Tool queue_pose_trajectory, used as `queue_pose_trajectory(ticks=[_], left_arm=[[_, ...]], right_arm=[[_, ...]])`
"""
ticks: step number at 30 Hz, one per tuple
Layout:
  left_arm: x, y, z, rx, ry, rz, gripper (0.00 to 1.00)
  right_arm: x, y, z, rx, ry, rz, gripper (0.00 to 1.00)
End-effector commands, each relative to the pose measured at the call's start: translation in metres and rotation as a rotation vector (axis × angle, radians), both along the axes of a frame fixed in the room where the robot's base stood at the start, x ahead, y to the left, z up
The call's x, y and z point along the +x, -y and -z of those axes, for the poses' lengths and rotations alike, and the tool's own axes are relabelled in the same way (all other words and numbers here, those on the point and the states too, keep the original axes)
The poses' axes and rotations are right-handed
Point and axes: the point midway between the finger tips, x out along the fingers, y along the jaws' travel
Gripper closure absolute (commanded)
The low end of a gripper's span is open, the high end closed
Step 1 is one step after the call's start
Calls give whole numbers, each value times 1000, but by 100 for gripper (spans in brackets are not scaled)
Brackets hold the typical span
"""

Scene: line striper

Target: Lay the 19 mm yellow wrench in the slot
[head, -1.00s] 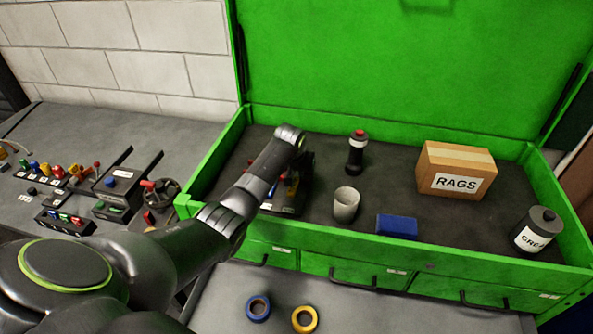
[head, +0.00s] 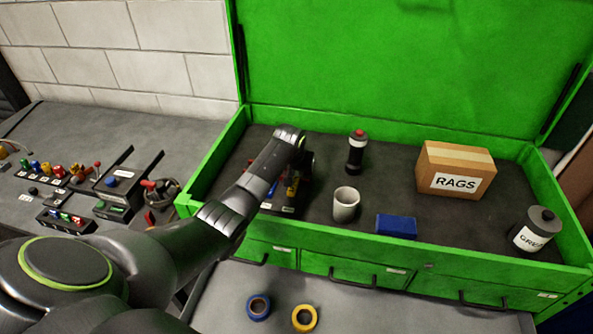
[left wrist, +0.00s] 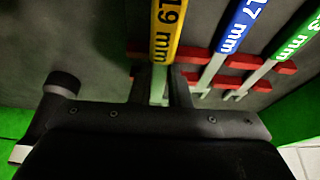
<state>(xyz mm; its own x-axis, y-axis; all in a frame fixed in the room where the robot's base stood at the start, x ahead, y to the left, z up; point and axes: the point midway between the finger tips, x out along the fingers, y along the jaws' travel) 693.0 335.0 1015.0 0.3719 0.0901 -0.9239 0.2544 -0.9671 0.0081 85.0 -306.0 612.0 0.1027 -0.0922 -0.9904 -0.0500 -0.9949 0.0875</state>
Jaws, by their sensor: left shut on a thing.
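The yellow wrench (left wrist: 166,30), marked 19 mm, runs down from the top of the left wrist view. My left gripper (left wrist: 160,88) is shut on its lower shank. The wrench lies over the left part of the red slotted rack (left wrist: 190,53), with red showing on both sides of it. I cannot tell whether it is down in the slot or just above. In the head view, my left gripper (head: 303,163) points down inside the green chest, and the yellow wrench (head: 292,188) shows partly below it. My right gripper is not in view.
Blue 17 mm (left wrist: 232,28) and green 13 mm (left wrist: 292,40) wrenches lie in the rack to the right. A grey cup (head: 346,205), blue block (head: 396,226), black flask (head: 356,153), rags box (head: 456,170) and grease can (head: 535,231) stand in the chest (head: 470,249).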

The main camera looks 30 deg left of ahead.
Motion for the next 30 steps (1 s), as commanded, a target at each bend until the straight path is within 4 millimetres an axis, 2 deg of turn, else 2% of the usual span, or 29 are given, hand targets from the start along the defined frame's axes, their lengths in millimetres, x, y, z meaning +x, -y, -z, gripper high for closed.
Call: queue_pose_trajectory(ticks=[30], left_arm=[[0,0,14,0,0,0,100]], right_arm=[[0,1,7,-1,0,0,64]])
